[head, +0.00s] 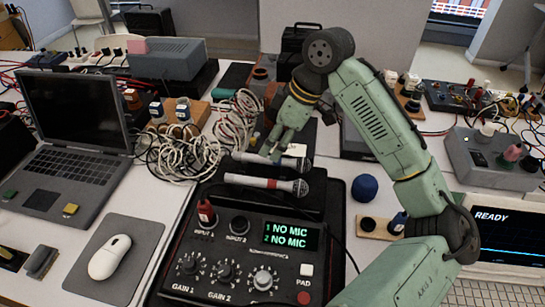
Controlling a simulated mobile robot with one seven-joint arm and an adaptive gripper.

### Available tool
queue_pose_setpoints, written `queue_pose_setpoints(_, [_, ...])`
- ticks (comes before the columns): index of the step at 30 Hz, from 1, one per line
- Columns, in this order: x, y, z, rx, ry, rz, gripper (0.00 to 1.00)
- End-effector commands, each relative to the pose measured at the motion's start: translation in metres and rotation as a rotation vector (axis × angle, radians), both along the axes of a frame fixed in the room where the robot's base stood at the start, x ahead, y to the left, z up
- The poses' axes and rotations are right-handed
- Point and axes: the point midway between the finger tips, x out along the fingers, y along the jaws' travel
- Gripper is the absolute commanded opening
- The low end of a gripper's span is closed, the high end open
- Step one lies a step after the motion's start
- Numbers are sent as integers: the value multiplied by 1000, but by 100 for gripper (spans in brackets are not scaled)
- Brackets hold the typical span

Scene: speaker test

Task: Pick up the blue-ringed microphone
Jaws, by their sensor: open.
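Two microphones lie side by side behind the mixer panel. The nearer microphone (265,183) has a red ring, a pale body and a silver mesh head at the right. My gripper (268,150) is open and points down at this farther microphone. I cannot tell whether the fingers touch it or straddle it.
The mixer (233,277) reads "NO MIC" on both lines, with a red plug (206,211) standing in it. Tangled white cables (190,150) lie left of my gripper. A blue ball (364,188) sits to the right. A laptop (75,140) and mouse (110,257) are at the left.

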Motion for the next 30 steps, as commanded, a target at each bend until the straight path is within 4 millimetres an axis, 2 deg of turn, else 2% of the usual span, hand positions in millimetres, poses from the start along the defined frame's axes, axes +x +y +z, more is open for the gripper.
queue_pose_setpoints(5, [0,2,-13,1,3,-1,41])
queue_pose_setpoints(12, [1,10,-47,1,2,-1,41])
queue_pose_setpoints(15, [1,13,-54,1,1,-1,41])
queue_pose_setpoints(22, [2,13,-55,1,1,-2,40])
queue_pose_setpoints(30, [2,13,-55,1,1,-2,22])
